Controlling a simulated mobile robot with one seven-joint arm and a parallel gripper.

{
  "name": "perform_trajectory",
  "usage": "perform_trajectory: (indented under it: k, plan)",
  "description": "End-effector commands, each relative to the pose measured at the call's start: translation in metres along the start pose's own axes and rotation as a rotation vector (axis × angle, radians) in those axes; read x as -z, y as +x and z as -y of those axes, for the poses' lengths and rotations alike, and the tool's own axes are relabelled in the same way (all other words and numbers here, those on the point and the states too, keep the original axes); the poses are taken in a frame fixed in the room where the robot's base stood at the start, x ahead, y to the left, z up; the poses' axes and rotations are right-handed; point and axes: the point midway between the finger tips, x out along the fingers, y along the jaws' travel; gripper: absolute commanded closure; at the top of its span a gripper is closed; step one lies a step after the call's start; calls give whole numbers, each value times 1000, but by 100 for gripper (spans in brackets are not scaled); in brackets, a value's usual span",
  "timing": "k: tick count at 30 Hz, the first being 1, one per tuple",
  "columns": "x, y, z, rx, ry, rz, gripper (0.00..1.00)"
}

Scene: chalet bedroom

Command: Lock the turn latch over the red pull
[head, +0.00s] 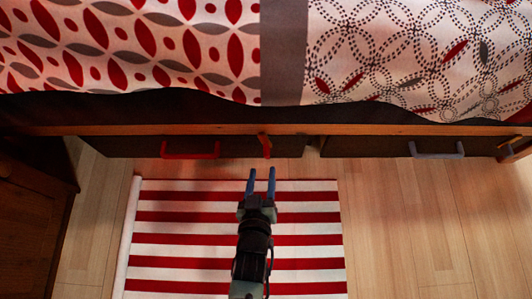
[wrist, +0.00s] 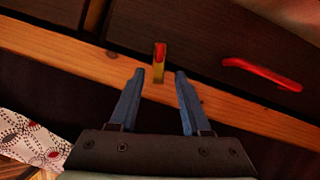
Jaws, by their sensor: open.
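The red pull (head: 190,152) is on the front of the left drawer under the bed. The turn latch (head: 265,143) is a small bar on the bed frame, right of the red pull. In the wrist view, the latch (wrist: 159,77) looks yellowish with a red part and runs from the wooden rail onto the dark drawer front. The red pull (wrist: 262,73) is at the right there. My gripper (head: 261,178) is open and empty, with two blue fingers pointing at the latch. In the wrist view, the latch appears between and beyond the fingertips (wrist: 158,73), apparently apart from them.
A second drawer (head: 350,146) with a grey pull (head: 437,150) is at the right. A patterned bedspread (head: 180,50) hangs above the wooden rail (head: 390,129). A red-and-white striped rug (head: 180,235) lies under my arm. A dark wooden cabinet (head: 30,220) stands at left. Floor at right is clear.

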Motion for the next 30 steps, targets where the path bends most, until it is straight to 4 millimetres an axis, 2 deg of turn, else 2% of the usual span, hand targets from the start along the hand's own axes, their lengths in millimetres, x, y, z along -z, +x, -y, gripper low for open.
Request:
perform_trajectory:
  k: [1,3,12,18,28,30]
  plan:
    - [-6,15,0,-4,0,-3,52]
    - [-6,29,0,-4,0,-2,52]
    - [-4,76,-1,-3,-1,-1,52]
    - [-2,88,-1,-1,0,0,52]
    - [0,90,-1,-1,-1,1,52]
    - [0,90,-1,-1,-1,1,63]
